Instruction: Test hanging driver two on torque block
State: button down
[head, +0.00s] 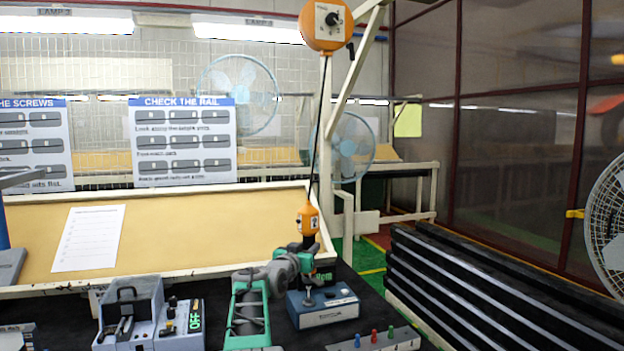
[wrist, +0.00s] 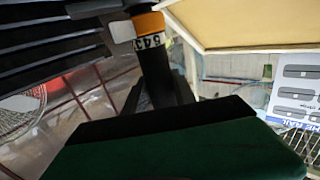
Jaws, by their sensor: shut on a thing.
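The hanging driver (head: 308,222) has an orange top with a small dark mark and hangs by a dark cable from an orange balancer (head: 326,25). My gripper (head: 303,262) is shut on the driver's dark body below the orange part. The torque block (head: 335,311) is a blue-grey box on the dark bench, right under the driver. The driver's lower end stands upright at the block's top; I cannot tell if it is seated. In the wrist view the driver's dark body with an orange band and a white label (wrist: 150,40) shows close up; its tip is hidden.
A grey unit (head: 180,338) with a green OFF display stands left of my arm. A grey strip (head: 402,341) with blue, red and green pegs lies at the front right. Dark stacked rails (head: 480,290) are at right. A tan sloped board (head: 190,240) stands behind.

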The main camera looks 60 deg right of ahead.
aim_at(308, 230)
jog(key=shift+r+p, duration=1.3)
jog(key=shift+r, duration=1.45)
